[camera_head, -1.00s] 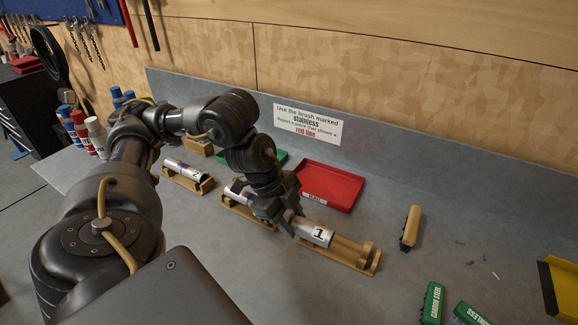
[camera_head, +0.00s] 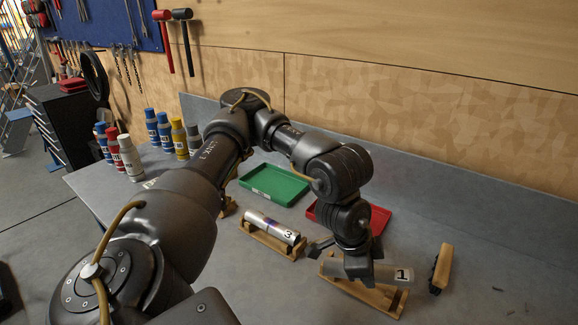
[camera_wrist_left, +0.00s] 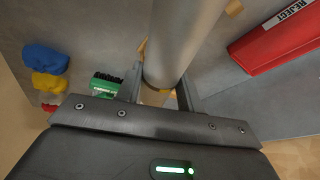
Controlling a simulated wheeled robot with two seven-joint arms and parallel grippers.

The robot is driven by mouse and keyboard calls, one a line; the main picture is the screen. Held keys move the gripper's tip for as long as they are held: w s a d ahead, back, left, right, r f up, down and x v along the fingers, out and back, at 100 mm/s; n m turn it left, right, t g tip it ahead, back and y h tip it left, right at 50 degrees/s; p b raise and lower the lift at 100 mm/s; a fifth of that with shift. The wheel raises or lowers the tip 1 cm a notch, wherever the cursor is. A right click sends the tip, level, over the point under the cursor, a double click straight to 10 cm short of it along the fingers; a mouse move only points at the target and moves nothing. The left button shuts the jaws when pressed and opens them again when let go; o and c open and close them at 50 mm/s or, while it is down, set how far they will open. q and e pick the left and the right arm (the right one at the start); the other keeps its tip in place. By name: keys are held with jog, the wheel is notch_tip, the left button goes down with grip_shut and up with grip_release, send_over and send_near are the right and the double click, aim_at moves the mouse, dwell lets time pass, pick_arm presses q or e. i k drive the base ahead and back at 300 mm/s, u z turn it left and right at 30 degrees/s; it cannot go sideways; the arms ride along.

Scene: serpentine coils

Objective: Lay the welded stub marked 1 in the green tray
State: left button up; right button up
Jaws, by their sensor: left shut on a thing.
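The stub marked 1 (camera_head: 400,274) is a silver cylinder, lying nearly level at the front right. My left gripper (camera_head: 350,268) is shut on it near its middle, and the stub seems slightly above its wooden cradle (camera_head: 385,300). In the left wrist view the stub (camera_wrist_left: 183,45) passes between the two fingers (camera_wrist_left: 162,95). The weld and the far end of the stub are partly hidden by the gripper. The green tray (camera_head: 272,181) lies empty at the back, left of the gripper and beyond my forearm. My right gripper is not in view.
Stub 3 (camera_head: 272,228) rests in a wooden cradle left of the gripper. The red tray (camera_head: 379,222), marked REJECT in the wrist view (camera_wrist_left: 262,45), is partly behind my wrist. A wooden brush (camera_head: 441,268) lies at right. Several bottles (camera_head: 130,158) stand at left.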

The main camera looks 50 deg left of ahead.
aim_at(277, 191)
jog(key=z, duration=2.55)
jog(key=k, duration=1.4)
jog(key=u, duration=2.1)
